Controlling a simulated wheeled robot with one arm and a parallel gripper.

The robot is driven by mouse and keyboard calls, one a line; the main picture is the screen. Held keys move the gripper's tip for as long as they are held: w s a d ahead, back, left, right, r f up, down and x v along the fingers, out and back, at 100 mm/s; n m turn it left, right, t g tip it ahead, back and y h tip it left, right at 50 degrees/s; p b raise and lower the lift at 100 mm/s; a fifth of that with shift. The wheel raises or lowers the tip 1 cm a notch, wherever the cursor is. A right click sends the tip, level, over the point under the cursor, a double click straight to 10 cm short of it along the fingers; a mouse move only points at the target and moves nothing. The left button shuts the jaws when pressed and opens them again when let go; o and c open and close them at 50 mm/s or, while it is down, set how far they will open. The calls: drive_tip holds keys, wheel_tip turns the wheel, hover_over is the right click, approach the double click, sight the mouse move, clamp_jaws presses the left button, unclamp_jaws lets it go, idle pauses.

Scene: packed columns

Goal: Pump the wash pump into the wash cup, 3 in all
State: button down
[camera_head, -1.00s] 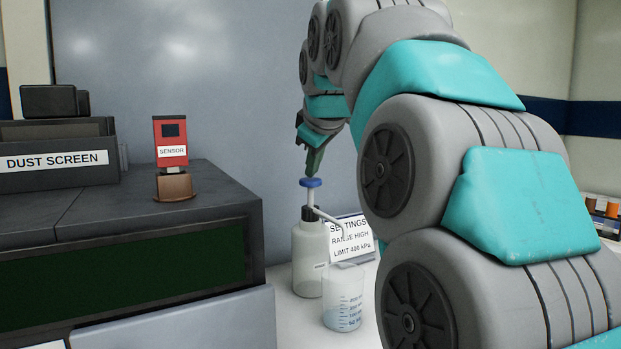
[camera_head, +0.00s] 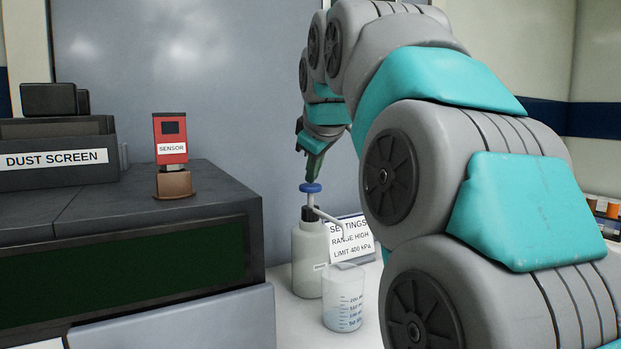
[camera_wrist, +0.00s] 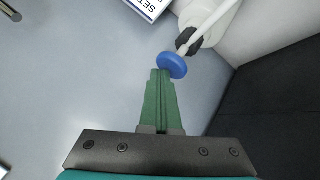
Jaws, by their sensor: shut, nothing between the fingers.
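The wash pump (camera_head: 308,258) is a pale bottle with a black collar, a white spout and a blue pump head (camera_head: 310,187). It stands upright on the bench, and its spout points toward the wash cup. The wash cup (camera_head: 343,312) is a clear graduated beaker in front of it, with some pale blue liquid low inside. My gripper (camera_head: 313,176) is shut and empty, its tips at the top of the blue head; I cannot tell whether they touch. In the wrist view the green fingers (camera_wrist: 160,76) are together beside the blue head (camera_wrist: 172,65).
A settings sign (camera_head: 350,237) stands right behind the bottle and cup. A dark machine (camera_head: 120,240) with a red sensor (camera_head: 171,140) and a dust screen box (camera_head: 60,160) fills the left. My arm covers much of the right side.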

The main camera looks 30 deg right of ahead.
sight(313, 186)
drive_tip(key=shift+f+b, duration=0.3)
drive_tip(key=shift+f, duration=0.35)
idle(0.5)
drive_tip(key=shift+r, duration=0.1)
drive_tip(key=shift+r+p, duration=1.55)
drive_tip(key=shift+r, duration=0.5)
wheel_tip(313, 186, up, 5)
drive_tip(key=shift+f+p, duration=0.1)
drive_tip(key=shift+p, duration=0.2)
idle(2.0)
